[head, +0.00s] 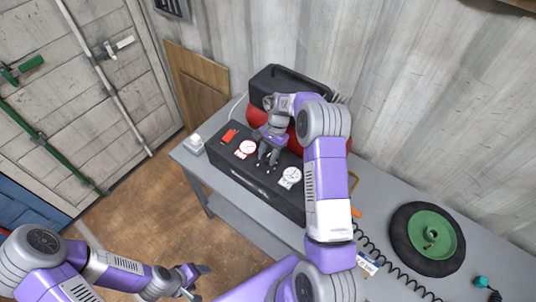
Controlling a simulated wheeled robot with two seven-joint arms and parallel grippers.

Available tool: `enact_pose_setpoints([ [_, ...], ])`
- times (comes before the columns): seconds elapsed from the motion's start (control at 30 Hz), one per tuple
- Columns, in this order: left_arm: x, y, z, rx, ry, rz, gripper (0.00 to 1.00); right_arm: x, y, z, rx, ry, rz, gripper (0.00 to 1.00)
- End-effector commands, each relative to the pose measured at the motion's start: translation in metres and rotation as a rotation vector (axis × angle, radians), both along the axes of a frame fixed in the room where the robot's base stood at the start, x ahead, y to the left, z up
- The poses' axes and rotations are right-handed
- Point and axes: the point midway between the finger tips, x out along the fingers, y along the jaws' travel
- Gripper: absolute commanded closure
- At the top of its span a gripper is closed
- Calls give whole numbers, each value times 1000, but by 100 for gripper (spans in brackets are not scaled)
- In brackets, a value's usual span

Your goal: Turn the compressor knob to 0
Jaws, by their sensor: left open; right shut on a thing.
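The compressor has a dark front panel (222,162) and a black and red body (285,82) behind it on the grey workbench. My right gripper (267,160) reaches down onto the panel between the two gauges. It is shut on the compressor knob, which its fingers hide, so the knob's setting cannot be read. My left gripper (202,282) is open and empty, low over the floor in front of the bench.
The grey workbench (385,192) runs along a corrugated wall. A black and green wheel (428,238) lies on it at the right, near a coiled black hose (390,275). A wooden board (200,85) leans behind.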

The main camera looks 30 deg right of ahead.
Motion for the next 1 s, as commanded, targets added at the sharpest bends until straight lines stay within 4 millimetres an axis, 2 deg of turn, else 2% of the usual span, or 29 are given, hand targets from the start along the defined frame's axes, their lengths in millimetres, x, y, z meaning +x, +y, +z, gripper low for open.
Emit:
enact_pose_setpoints([
  [0.07,0,0,0,0,0,0,32,0,0,0,0,0,0,87],
  [0.47,0,0,-2,0,0,0,32,1,0,0,-1,0,85,87],
  [1.0,0,0,-11,0,0,0,32,3,2,0,-1,0,548,87],
])
